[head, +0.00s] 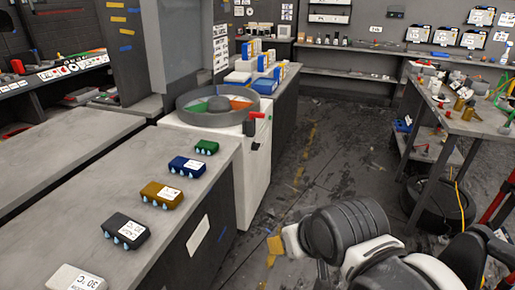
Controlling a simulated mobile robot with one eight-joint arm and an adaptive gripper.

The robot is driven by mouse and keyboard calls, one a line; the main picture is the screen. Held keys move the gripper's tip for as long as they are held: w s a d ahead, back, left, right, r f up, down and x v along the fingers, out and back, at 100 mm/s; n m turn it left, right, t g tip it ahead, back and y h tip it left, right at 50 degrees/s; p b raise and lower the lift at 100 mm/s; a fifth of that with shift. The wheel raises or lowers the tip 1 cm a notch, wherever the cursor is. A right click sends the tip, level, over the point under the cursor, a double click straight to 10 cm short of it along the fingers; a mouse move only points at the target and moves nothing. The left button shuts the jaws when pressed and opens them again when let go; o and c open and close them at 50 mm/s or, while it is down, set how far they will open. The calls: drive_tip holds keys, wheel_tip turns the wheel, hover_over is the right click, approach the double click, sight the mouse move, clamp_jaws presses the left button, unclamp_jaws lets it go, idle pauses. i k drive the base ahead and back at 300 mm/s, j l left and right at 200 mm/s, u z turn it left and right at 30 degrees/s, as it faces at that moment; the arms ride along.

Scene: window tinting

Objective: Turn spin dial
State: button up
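A white machine (242,162) stands at the end of the left counter. On top is a round grey basin (183,116) with green, orange and blue sections inside and a dark hub (211,104). I cannot tell which of these is the spin dial. My arm reaches in from the lower right, apart from the machine. A yellowish tip (275,244) shows at its left end; my gripper's fingers are not clearly visible.
Green, blue, yellow and black blocks (161,194) line the left counter (75,215), with a pale one at the bottom edge. Boxes (262,62) stand behind the machine. A cluttered workbench (455,122) is on the right. The dark floor (335,150) between is largely open.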

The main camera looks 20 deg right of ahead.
sight(255, 146)
drive_tip(key=i+l+u, duration=0.1)
drive_tip(key=l, duration=0.4)
drive_tip(key=i+l+u, duration=0.1)
drive_tip(key=i+l, duration=0.2)
drive_tip(key=l, duration=0.15)
drive_tip(key=i+l+u, duration=0.1)
drive_tip(key=l, duration=0.45)
drive_tip(key=i+l+u, duration=0.1)
drive_tip(key=i+l, duration=0.15)
drive_tip(key=l, duration=0.25)
drive_tip(key=i+l+u, duration=0.1)
drive_tip(key=l, duration=0.45)
drive_tip(key=i+l+u, duration=0.1)
drive_tip(key=l, duration=0.45)
drive_tip(key=i+l+u, duration=0.1)
drive_tip(key=l, duration=0.45)
drive_tip(key=i+l, duration=0.2)
drive_tip(key=l, duration=0.35)
drive_tip(key=k+l+u, duration=0.1)
drive_tip(key=k+l, duration=0.15)
drive_tip(key=i+j, duration=0.25)
